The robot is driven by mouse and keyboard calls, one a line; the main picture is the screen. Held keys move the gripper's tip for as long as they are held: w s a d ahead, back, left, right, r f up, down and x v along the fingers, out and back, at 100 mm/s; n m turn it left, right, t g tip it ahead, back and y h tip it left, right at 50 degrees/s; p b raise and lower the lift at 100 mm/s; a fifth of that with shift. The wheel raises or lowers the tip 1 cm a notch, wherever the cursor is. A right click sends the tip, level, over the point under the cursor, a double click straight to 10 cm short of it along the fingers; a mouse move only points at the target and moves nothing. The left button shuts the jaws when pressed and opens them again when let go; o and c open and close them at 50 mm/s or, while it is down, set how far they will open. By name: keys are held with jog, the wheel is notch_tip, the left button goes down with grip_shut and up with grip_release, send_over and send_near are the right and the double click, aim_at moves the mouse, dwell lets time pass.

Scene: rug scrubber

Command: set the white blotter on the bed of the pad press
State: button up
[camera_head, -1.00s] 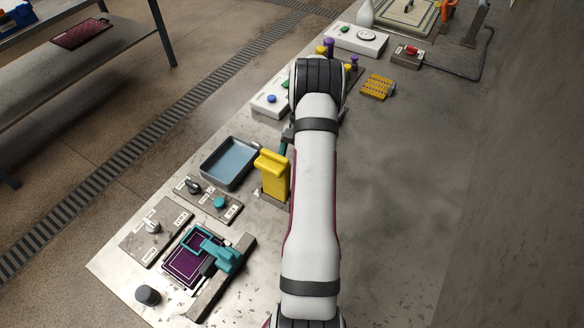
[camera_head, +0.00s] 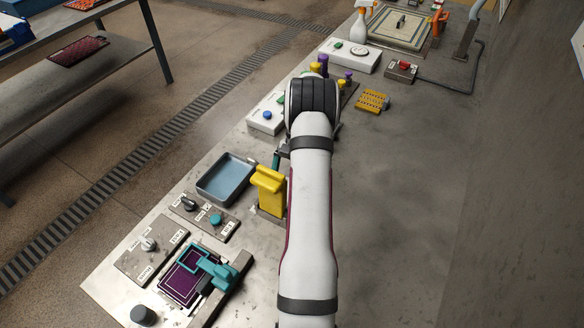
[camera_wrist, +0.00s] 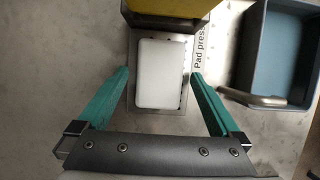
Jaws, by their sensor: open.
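The white blotter (camera_wrist: 161,74) lies flat on the grey bed (camera_wrist: 132,100) of the pad press in the wrist view, in front of the yellow press head (camera_wrist: 172,10). My gripper (camera_wrist: 160,73) is open, with its green fingers on the left and right of the blotter and a gap on each side. The press also shows in the head view as a yellow upright body (camera_head: 268,188). The blotter is not visible there, and my arm hides most of the gripper.
A blue-grey tray (camera_head: 227,180) stands close to the press; its rim shows at the right in the wrist view (camera_wrist: 238,60). Knob panels (camera_head: 150,246) and a teal-clamped purple screen (camera_head: 185,280) sit nearer. A white button box (camera_head: 264,118) stands beyond the tray.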

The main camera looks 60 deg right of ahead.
jog(key=v, duration=1.5)
